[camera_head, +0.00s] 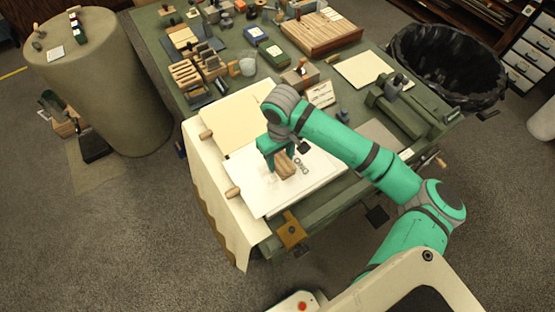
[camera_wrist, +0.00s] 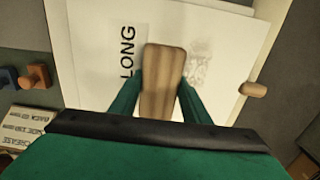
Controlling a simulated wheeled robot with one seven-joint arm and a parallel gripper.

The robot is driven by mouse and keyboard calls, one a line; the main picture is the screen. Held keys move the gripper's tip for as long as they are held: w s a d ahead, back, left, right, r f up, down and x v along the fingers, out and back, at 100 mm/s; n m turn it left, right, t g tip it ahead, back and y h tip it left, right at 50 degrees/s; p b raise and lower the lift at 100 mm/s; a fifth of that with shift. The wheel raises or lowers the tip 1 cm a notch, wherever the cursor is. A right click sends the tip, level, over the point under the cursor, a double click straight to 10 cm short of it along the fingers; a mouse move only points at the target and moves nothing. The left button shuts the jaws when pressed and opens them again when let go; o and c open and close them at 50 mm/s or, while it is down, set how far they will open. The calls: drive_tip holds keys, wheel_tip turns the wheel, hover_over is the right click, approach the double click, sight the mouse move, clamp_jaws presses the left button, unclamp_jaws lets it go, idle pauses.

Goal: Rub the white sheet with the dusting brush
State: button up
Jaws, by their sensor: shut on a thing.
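The white sheet (camera_head: 262,193) lies flat near the front of the green table, with dark lettering on it. In the wrist view the sheet (camera_wrist: 105,75) shows the letters "LONG" and a faint grey smudged patch to the right of them. My gripper (camera_head: 279,165) is over the sheet, its green fingers shut on a wooden block-like thing, probably the dusting brush (camera_head: 285,164). In the wrist view the brush (camera_wrist: 162,80) stands between the fingers, over the sheet between the letters and the grey patch. Its underside is hidden, so I cannot tell whether it touches the sheet.
A cream sheet (camera_head: 228,118) lies behind the white one, and wooden knobs (camera_head: 233,193) sit at the left edge. A green press-like tool (camera_head: 412,105) stands to the right. Wooden racks and boxes crowd the table's back. A black-lined bin (camera_head: 450,62) stands at the right.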

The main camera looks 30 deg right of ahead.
drive_tip(key=shift+r, duration=0.1)
drive_tip(key=shift+r, duration=2.95)
drive_tip(key=shift+r, duration=0.1)
drive_tip(key=shift+r, duration=1.35)
